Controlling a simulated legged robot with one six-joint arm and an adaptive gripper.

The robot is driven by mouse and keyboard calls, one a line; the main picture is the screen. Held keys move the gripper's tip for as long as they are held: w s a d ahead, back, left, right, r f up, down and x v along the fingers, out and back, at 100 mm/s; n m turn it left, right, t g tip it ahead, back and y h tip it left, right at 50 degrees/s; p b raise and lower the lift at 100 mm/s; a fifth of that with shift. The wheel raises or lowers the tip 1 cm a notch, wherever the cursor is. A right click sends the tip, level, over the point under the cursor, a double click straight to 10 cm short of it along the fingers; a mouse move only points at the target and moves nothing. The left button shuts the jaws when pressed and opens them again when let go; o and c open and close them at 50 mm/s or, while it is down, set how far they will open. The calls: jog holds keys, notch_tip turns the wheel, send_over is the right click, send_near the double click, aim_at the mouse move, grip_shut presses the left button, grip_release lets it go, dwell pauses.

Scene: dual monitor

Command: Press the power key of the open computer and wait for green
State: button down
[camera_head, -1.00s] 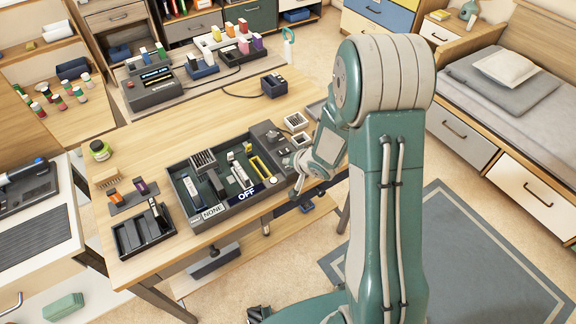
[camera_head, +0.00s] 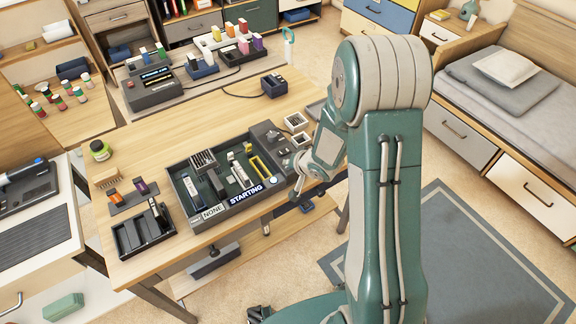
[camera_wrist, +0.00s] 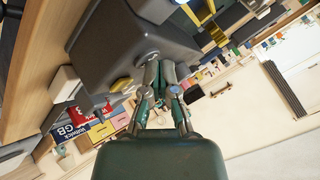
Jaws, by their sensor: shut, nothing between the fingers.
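The open computer is a dark case (camera_head: 187,207) on the wooden table, with boards and yellow parts inside. My gripper (camera_head: 291,166) is at the case's front right corner in the head view, partly hidden by my own arm. In the wrist view my shut, empty gripper (camera_wrist: 158,68) is close against a dark grey casing (camera_wrist: 105,45). A small yellowish round part (camera_wrist: 122,84) shows on that casing beside the fingers. I cannot tell whether the fingertips touch the power key. No green shows on the label.
Small white boxes (camera_head: 296,121) lie behind my gripper. A second console (camera_head: 152,88) stands at the back. The table's middle is fairly clear.

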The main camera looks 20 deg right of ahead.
jog(key=shift+r, duration=0.7)
jog(key=shift+r, duration=2.5)
